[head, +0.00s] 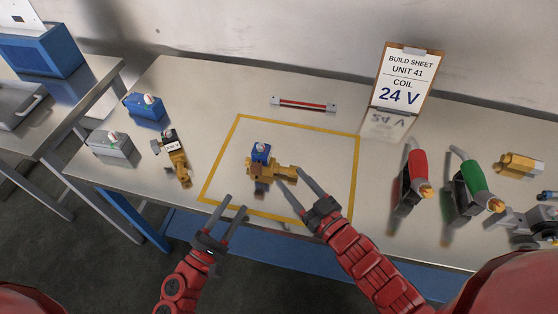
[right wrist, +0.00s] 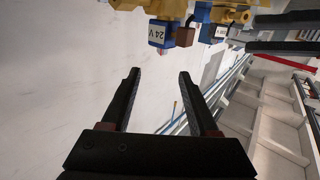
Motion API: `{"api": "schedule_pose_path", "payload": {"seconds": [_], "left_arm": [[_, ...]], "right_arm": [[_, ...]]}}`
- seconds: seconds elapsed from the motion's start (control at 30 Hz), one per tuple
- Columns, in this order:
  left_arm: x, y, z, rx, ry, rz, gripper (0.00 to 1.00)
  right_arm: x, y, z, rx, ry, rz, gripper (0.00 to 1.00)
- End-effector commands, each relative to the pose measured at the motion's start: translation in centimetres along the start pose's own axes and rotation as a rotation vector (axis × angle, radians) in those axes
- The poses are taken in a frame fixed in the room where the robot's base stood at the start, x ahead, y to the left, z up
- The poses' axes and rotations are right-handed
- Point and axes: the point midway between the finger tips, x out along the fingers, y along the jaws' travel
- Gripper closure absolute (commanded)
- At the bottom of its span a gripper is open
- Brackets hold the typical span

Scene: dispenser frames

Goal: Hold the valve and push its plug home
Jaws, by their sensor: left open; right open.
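The valve (head: 283,173) is a brass body with a blue coil (head: 261,152) on top. It lies inside the yellow outline on the bench. In the right wrist view the coil (right wrist: 158,33) reads 24 V, with a brown block (right wrist: 186,36), perhaps the plug, beside it. My right gripper (head: 289,177) is open near the valve's right end. The right wrist view shows nothing between its fingers (right wrist: 158,75) and the valve beyond the tips. My left gripper (head: 235,203) is open and empty, in front of the valve near the bench's front edge. How far the plug is seated cannot be told.
A second brass valve (head: 178,162) with a black coil lies left of the outline. Blue (head: 144,110) and grey (head: 112,148) boxes stand farther left. Red (head: 418,168) and green (head: 473,178) tools stand at right. A clipboard (head: 405,75) reads 24 V.

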Motion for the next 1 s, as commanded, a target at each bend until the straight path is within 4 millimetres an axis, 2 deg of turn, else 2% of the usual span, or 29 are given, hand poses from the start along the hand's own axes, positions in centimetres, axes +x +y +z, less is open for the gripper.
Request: {"api": "schedule_pose_path", "payload": {"seconds": [0.27,0.8,1.0], "left_arm": [[-0.1,-0.1,-0.1,-0.001,0.003,-0.001,0.5],[-0.1,-0.1,-0.1,-0.002,0.004,-0.001,0.5],[-0.1,-0.1,-0.1,-0.002,0.004,-0.001,0.5]], "right_arm": [[3.3,-0.1,-0.2,0.002,0.008,-0.004,0.39],[14.0,-0.2,-0.3,0.001,0.007,-0.003,0.39],[16.3,-0.1,-0.2,0.001,0.006,-0.003,0.39]]}}
